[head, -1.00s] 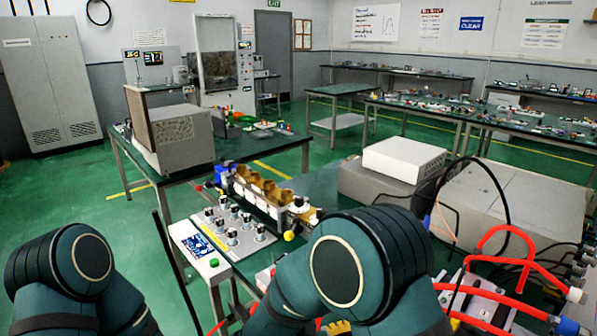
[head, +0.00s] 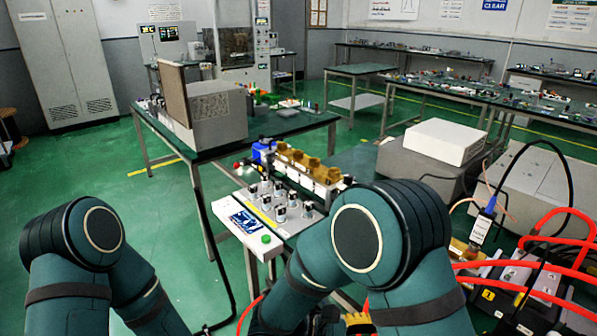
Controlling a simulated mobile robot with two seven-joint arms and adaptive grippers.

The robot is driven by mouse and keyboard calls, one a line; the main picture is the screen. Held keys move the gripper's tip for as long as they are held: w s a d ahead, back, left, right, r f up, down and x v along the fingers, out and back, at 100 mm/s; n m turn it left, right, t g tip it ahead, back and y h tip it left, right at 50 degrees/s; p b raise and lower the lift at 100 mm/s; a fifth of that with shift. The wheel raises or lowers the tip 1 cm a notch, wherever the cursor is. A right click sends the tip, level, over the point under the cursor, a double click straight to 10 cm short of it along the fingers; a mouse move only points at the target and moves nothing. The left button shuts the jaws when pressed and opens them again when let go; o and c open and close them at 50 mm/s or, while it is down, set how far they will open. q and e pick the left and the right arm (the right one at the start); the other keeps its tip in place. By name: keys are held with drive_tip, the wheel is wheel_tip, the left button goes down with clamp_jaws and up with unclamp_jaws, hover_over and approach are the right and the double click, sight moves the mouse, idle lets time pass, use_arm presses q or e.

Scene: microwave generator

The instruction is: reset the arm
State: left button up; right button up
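My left arm (head: 75,245) is folded at the lower left, its elbow joint raised and its forearm running down toward the bottom edge. My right arm (head: 375,240) is bent at the bottom centre, elbow up, and covers part of the bench area behind it. I make out neither gripper; both arms run down toward or past the bottom edge. A small yellow and black part (head: 357,322) shows under the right arm, and I cannot tell what it belongs to.
A control panel with knobs (head: 262,217) and a row of brass-coloured parts (head: 300,165) stand just beyond my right arm. Red hoses (head: 560,225) and a black cable loop lie at the right. A white box (head: 432,141) sits behind. Green floor (head: 125,205) is open at the left.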

drive_tip(key=s+a+f+m+g+y, duration=0.1)
drive_tip(key=s+f+m+g+y, duration=0.3)
drive_tip(key=f+y, duration=0.4)
drive_tip(key=s+a+f+m+g+y, duration=0.15)
drive_tip(key=s+f+m+y, duration=0.35)
drive_tip(key=f, duration=0.5)
drive_tip(key=w+f+m+t+y, duration=0.4)
drive_tip(key=w+m+t+y, duration=0.2)
drive_tip(key=m, duration=0.4)
drive_tip(key=shift+w+a+f+t+y, duration=0.25)
drive_tip(key=shift+t+y, duration=0.35)
drive_tip(key=shift+t, duration=0.75)
